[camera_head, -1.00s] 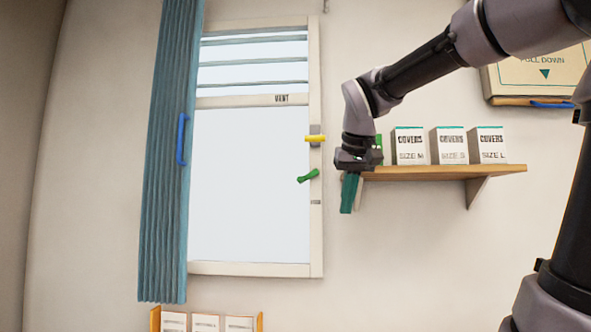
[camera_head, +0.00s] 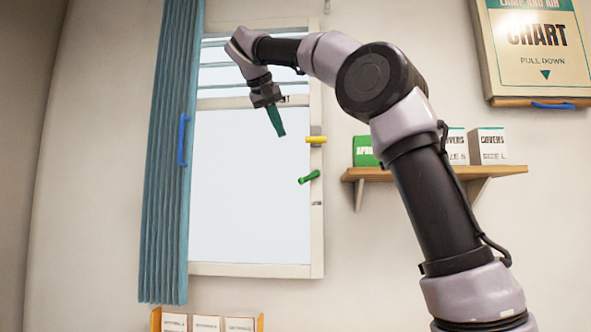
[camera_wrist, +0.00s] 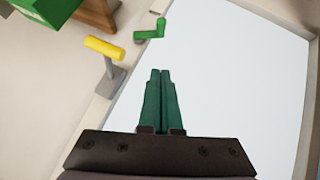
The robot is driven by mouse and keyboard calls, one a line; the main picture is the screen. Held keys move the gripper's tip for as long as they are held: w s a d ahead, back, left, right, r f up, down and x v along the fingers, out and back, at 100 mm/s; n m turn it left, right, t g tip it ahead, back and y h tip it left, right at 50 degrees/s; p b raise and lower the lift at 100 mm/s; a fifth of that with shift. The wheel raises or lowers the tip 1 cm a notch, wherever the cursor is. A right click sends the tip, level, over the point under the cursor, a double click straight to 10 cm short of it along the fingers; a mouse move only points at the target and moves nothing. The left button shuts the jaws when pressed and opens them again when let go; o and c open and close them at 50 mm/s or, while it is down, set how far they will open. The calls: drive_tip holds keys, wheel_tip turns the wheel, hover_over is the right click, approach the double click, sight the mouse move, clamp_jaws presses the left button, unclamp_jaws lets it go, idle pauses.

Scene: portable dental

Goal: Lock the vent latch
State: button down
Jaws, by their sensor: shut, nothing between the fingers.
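The vent window has a white frame (camera_head: 316,240) with slats at its top. A yellow handle (camera_head: 316,140) sits on a grey mount on the right side of the frame, and it also shows in the wrist view (camera_wrist: 104,47). A green handle (camera_head: 309,177) is just below it, also in the wrist view (camera_wrist: 150,32). Which of the two is the vent latch I cannot tell. My gripper (camera_head: 281,134) is in front of the upper pane, left of the yellow handle and apart from both handles. Its green fingers (camera_wrist: 160,75) are shut and empty. The VENT label is partly hidden behind my gripper.
A blue pleated curtain (camera_head: 165,220) with a blue handle hangs at the left. A wooden shelf (camera_head: 500,172) with a green box (camera_head: 364,152) and white cover boxes is at the right. A pull-down chart (camera_head: 535,50) hangs above it. Boxes stand below the window.

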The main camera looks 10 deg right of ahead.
drive_tip(key=shift+w+f, duration=0.1)
approach(309, 177)
drive_tip(key=w+a, duration=0.2)
drive_tip(key=w, duration=0.1)
drive_tip(key=shift+w+d+f, duration=0.1)
drive_tip(key=shift+d+f, duration=0.2)
drive_tip(key=shift+f, duration=0.45)
drive_tip(key=shift+d+f, duration=0.25)
drive_tip(key=shift+f, duration=0.5)
drive_tip(key=shift+w+d+f, duration=0.1)
drive_tip(key=shift+d+f, duration=0.2)
drive_tip(key=shift+f, duration=0.45)
drive_tip(key=shift+a+f+n+h, duration=0.1)
drive_tip(key=shift+f+n+h, duration=0.2)
drive_tip(key=shift+f+h, duration=0.15)
drive_tip(key=f+n+h, duration=0.1)
drive_tip(key=h, duration=0.1)
drive_tip(key=d+f+n+h, duration=0.1)
drive_tip(key=f+n+h, duration=0.1)
drive_tip(key=h, duration=0.1)
drive_tip(key=d+f+n+h, duration=0.1)
drive_tip(key=f+h, duration=0.1)
drive_tip(key=shift+s+d+n+h, duration=0.1)
drive_tip(key=shift+s+n+h, duration=0.15)
drive_tip(key=shift+s+n, duration=0.15)
drive_tip(key=shift+w, duration=0.1)
